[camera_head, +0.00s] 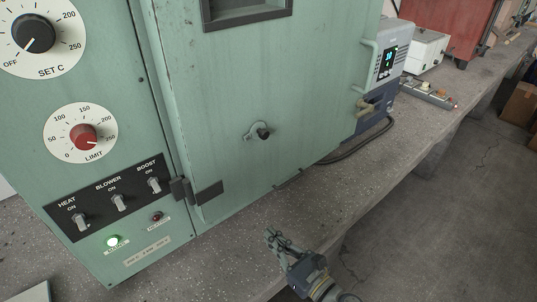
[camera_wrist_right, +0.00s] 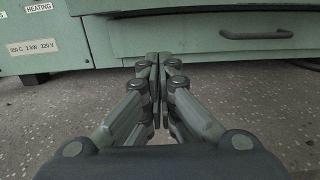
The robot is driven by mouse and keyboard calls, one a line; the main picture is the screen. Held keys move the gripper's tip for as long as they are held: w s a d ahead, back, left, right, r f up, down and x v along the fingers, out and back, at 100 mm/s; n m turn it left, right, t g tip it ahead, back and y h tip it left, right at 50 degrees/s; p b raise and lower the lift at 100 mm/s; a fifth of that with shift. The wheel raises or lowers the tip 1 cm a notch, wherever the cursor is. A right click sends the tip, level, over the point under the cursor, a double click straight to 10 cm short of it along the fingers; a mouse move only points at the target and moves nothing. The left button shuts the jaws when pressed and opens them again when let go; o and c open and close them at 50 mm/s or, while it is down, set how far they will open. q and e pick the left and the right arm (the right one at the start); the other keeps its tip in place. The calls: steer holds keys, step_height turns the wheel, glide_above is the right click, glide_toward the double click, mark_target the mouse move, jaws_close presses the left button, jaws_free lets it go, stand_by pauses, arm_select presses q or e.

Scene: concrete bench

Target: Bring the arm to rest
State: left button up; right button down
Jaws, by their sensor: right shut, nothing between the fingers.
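My right gripper (camera_head: 275,238) shows in the head view at the bottom, over the front edge of the concrete bench (camera_head: 335,200), in front of the green oven (camera_head: 260,90). In the right wrist view the gripper (camera_wrist_right: 156,62) has its fingers together with nothing between them. It points at the lower front of the green cabinet (camera_wrist_right: 190,38), and no contact shows. My left gripper is not in the head view.
A grey-blue device (camera_head: 385,70), a white box (camera_head: 427,50) and a red cabinet (camera_head: 450,27) stand farther along. Open floor (camera_head: 440,220) lies right.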

steer(key=w+d+r+m+t+h, duration=0.1)
steer(key=d+r+m+t+h, duration=0.15)
steer(key=d+m+h, duration=1.1)
steer(key=s+d+f+m+g, duration=0.55)
steer(key=d+m, duration=0.25)
steer(key=m, duration=1)
steer(key=s+a+f+m+g+y, duration=0.15)
steer(key=s+m+g, duration=0.3)
steer(key=s, duration=0.45)
steer(key=s+a+f+m+g+y, duration=0.1)
steer(key=s+a+f+m+g, duration=0.15)
steer(key=s+m, duration=0.5)
step_height(320, 180, down, 23)
steer(key=s+n+g+p, duration=0.2)
steer(key=s, duration=0.1)
steer(key=s+d+f+g, duration=0.1)
steer(key=s+d+f, duration=0.2)
steer(key=s+f, duration=1.2)
steer(key=shift+s+f+p, duration=0.35)
steer(key=shift+s+p, duration=0.1)
steer(key=shift+s, duration=0.5)
steer(key=shift+d, duration=0.1)
